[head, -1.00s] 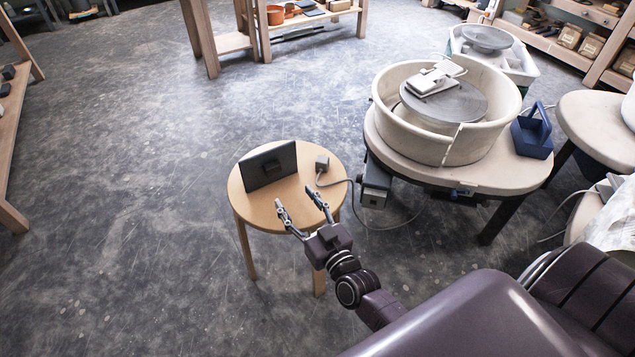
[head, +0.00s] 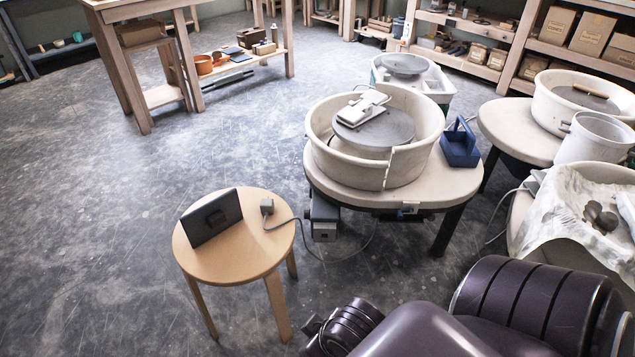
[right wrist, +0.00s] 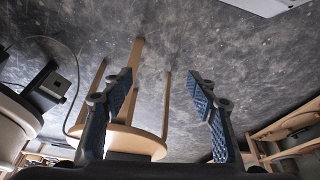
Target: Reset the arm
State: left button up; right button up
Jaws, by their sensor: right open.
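My right gripper (right wrist: 160,98) is open and empty in the right wrist view, with its two blue-padded fingers apart. In that view the stool (right wrist: 130,140) shows between and behind the fingers, standing apart from them. In the head view my right arm is folded low at the bottom right, and its gripper does not show there. My left gripper is in neither view.
A round wooden stool (head: 230,262) holds a dark tablet-like panel (head: 212,217) and a small grey plug (head: 267,206) with a cable. A pottery wheel with a cream basin (head: 340,170) and a blue caddy (head: 460,145) stand on a round table to its right. The floor at left is clear.

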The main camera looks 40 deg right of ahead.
jog(key=shift+s+d+r+g, duration=0.1)
jog(key=shift+s+d+g, duration=0.1)
jog(key=shift+s, duration=0.25)
jog(key=shift+s+d+r+g, duration=0.1)
jog(key=shift+s+d, duration=0.05)
jog(key=shift+s, duration=0.25)
